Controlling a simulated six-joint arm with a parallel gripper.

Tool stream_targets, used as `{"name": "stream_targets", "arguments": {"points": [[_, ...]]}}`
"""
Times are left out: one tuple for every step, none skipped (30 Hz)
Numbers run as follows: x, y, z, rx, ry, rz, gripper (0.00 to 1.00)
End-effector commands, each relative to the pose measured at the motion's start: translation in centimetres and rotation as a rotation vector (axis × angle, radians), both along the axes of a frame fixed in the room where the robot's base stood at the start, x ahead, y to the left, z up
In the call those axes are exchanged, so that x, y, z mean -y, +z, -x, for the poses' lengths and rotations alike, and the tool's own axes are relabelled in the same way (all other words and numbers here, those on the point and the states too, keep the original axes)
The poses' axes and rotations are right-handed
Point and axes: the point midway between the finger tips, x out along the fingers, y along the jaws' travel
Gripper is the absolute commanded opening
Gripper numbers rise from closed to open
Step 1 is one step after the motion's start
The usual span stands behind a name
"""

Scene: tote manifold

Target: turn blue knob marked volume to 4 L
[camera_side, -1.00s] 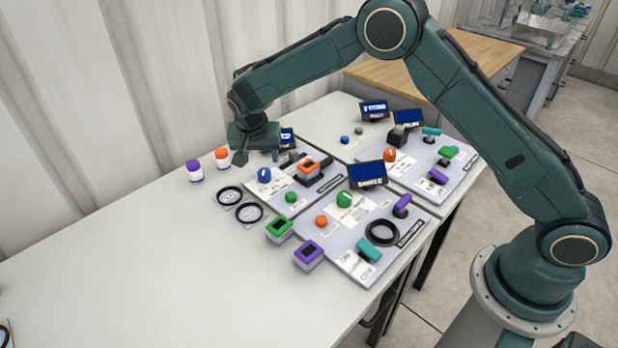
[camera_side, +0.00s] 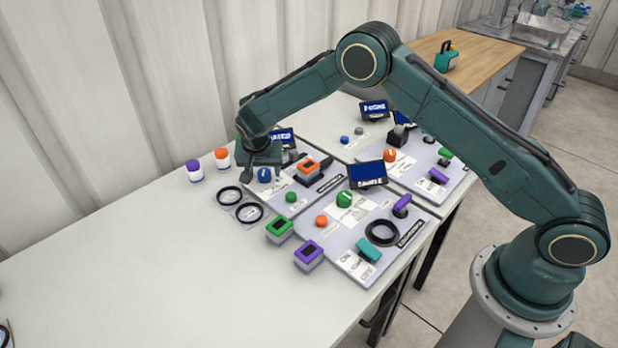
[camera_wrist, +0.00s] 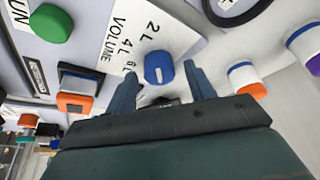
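The blue knob (camera_side: 264,175) is at the left end of the rear-left panel on the table. In the wrist view the blue knob (camera_wrist: 159,68) has a white mark on its face and sits beside a white label (camera_wrist: 172,30) reading VOLUME, 2 L, 4 L and 6 L. I cannot tell which value the mark points to. My gripper (camera_side: 262,168) is low over the knob, pointing down. In the wrist view its two fingers are apart, one on each side of the knob, with visible gaps; contact is not visible.
An orange-topped block (camera_side: 308,167) and a green button (camera_side: 291,197) are near the knob. Orange-capped (camera_side: 222,157) and purple-capped (camera_side: 194,170) jars stand to the left. Black rings (camera_side: 249,212) lie in front.

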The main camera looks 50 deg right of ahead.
Motion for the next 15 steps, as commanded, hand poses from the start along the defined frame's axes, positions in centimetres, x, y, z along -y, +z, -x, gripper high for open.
{"name": "stream_targets", "arguments": {"points": [[-0.01, 0.01, 0.01, 0.0, 0.0, 0.0, 0.44], [-0.01, 0.01, 0.01, 0.0, 0.0, 0.0, 0.38], [-0.01, 0.01, 0.01, 0.0, 0.0, 0.0, 0.3], [-0.01, 0.01, 0.01, 0.0, 0.0, 0.0, 0.24], [-0.01, 0.01, 0.01, 0.0, 0.0, 0.0, 0.18], [-0.01, 0.01, 0.01, 0.0, 0.0, 0.0, 0.11], [-0.02, 0.02, 0.02, 0.0, 0.0, 0.0, 0.11], [-0.02, 0.02, 0.02, 0.0, 0.0, 0.0, 0.11], [-0.02, 0.02, 0.02, 0.0, 0.001, 0.0, 0.11], [-0.02, 0.02, 0.02, 0.0, 0.001, 0.0, 0.11], [-0.02, 0.02, 0.02, 0.0, 0.003, 0.0, 0.11], [-0.02, 0.03, 0.03, 0.0, 0.005, 0.0, 0.11], [-0.01, 0.03, 0.04, 0.0, 0.009, 0.0, 0.11], [0.0, 0.02, 0.04, -0.001, 0.013, 0.001, 0.11], [0.01, 0.02, 0.06, -0.002, 0.019, 0.0, 0.11]]}}
